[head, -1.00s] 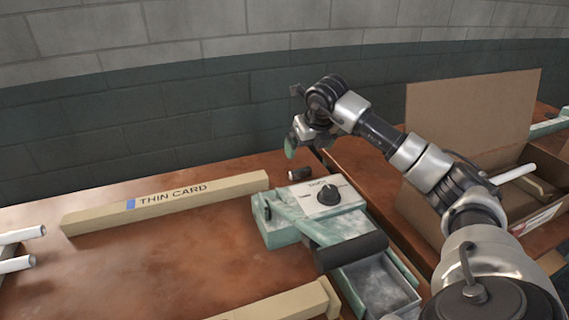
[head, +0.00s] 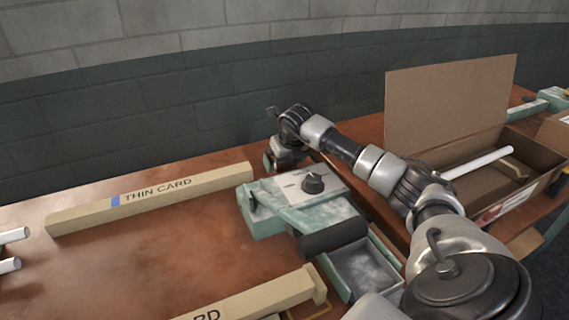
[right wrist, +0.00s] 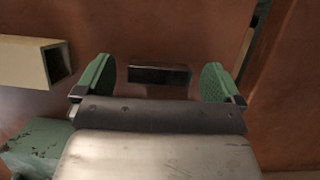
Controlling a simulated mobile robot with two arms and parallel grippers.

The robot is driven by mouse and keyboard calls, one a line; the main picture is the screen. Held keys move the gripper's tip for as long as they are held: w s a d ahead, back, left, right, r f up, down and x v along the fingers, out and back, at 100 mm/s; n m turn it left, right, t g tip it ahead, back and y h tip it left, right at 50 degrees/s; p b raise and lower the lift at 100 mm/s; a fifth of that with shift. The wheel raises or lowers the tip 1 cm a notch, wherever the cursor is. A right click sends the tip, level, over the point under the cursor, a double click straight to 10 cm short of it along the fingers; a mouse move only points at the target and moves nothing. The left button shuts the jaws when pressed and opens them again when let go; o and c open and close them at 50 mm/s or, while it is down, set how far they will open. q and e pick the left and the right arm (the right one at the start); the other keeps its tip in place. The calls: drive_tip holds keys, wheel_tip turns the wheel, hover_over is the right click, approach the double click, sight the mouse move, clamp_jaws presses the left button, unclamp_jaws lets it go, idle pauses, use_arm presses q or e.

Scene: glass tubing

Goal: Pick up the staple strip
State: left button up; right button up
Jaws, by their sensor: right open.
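The staple strip (right wrist: 160,74) is a short dark bar lying on the brown table, seen in the right wrist view. My right gripper (right wrist: 157,82) is open, with one green fingertip on either side of the strip and a gap at both ends. Nothing is between the fingers except the strip; whether they touch the table I cannot tell. In the head view my right gripper (head: 275,162) is low over the table behind the green machine, and the strip is hidden there. My left gripper is not in view.
A green machine (head: 265,224) with a black knob stands close in front of the right gripper. The THIN CARD bar (head: 90,213) ends just left of it. An open cardboard box (head: 440,105) stands to the right. The table's middle left is clear.

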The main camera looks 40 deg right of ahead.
drive_tip(key=shift+r, duration=0.1)
drive_tip(key=c, duration=1)
